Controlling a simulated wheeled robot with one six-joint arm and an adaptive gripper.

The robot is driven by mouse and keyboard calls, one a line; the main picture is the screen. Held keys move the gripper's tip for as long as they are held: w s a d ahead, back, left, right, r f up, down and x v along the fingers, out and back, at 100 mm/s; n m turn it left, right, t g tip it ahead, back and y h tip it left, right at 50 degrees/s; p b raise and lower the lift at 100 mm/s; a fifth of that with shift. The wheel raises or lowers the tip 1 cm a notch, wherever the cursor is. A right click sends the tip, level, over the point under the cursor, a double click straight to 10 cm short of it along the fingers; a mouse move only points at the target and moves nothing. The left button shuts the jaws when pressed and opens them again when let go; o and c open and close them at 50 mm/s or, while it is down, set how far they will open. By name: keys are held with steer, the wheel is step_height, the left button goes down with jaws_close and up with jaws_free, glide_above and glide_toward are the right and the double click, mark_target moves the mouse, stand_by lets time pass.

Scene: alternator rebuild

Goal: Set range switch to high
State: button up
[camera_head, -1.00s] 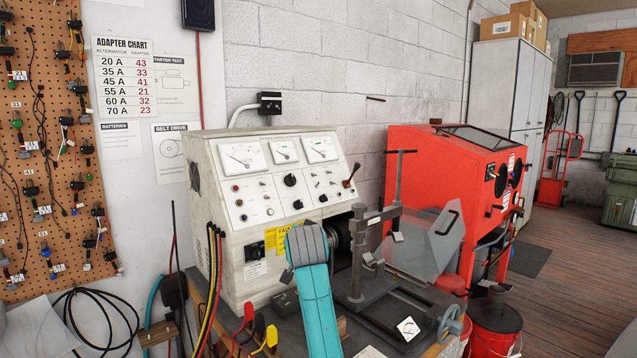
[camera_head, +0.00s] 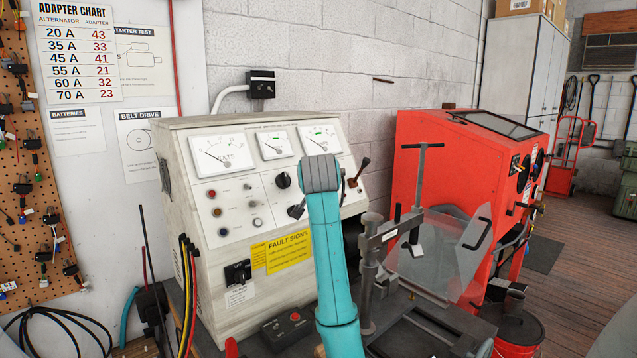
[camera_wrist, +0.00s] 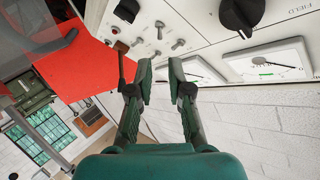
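The grey tester's sloped panel (camera_head: 228,187) carries meters, knobs and small toggle switches; no label reading "range" is legible. A black knob (camera_head: 283,180) sits below the middle meter; the wrist view shows a black knob (camera_wrist: 242,12) beside the word FIELD. Small silver toggles (camera_wrist: 178,44) stand in front of the fingertips. A dark-handled lever (camera_head: 362,168) is at the panel's right; it appears beside the left finger in the wrist view (camera_wrist: 120,50). My gripper (camera_wrist: 158,76) is open, with an empty gap between its fingers. My teal arm hides part of the panel in the head view.
A lower black rotary switch (camera_head: 238,272) is beside a yellow FAULT SIGNS label (camera_head: 289,252). A press stand (camera_head: 371,250) and clear shield (camera_head: 440,255) stand right of my arm. A red cabinet (camera_head: 425,150) is behind them. Cables hang at the tester's left.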

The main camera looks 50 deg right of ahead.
steer(key=x, duration=0.9)
steer(key=shift+w+d+f, duration=0.1)
steer(key=shift+w, duration=0.05)
jaws_close()
